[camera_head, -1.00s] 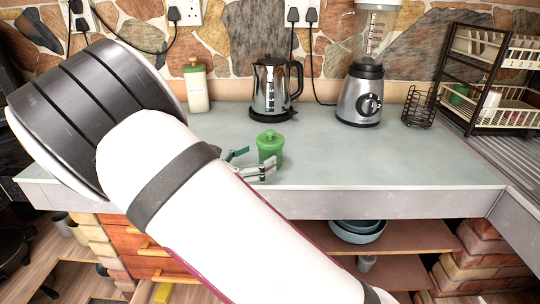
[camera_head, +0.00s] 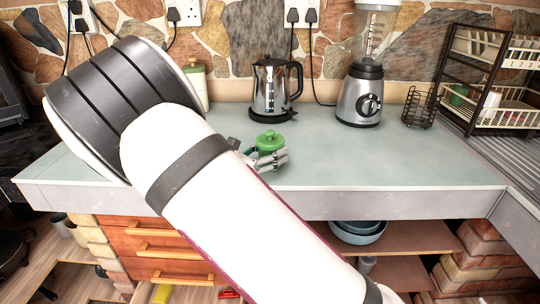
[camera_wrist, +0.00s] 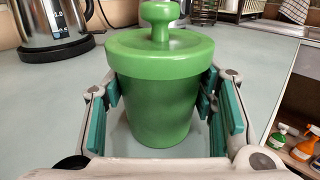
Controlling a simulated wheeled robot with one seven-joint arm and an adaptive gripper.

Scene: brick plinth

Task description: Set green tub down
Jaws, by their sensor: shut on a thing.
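The green tub (camera_head: 270,142) with its knobbed lid is upright over the grey-blue worktop (camera_head: 385,165), near its front edge in the head view. In the wrist view the tub (camera_wrist: 155,100) stands between the teal finger pads. My gripper (camera_head: 267,160) is shut on the tub's body, below the lid rim. My arm and fingers hide the tub's lower part in the head view. I cannot tell whether its base touches the worktop.
A steel kettle (camera_head: 271,88) stands behind the tub, with a blender (camera_head: 366,95) to its right. A green-lidded bottle (camera_head: 197,84) stands behind my arm. A wire holder (camera_head: 419,107) and dish rack (camera_head: 490,75) are at the right. The worktop right of the tub is clear.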

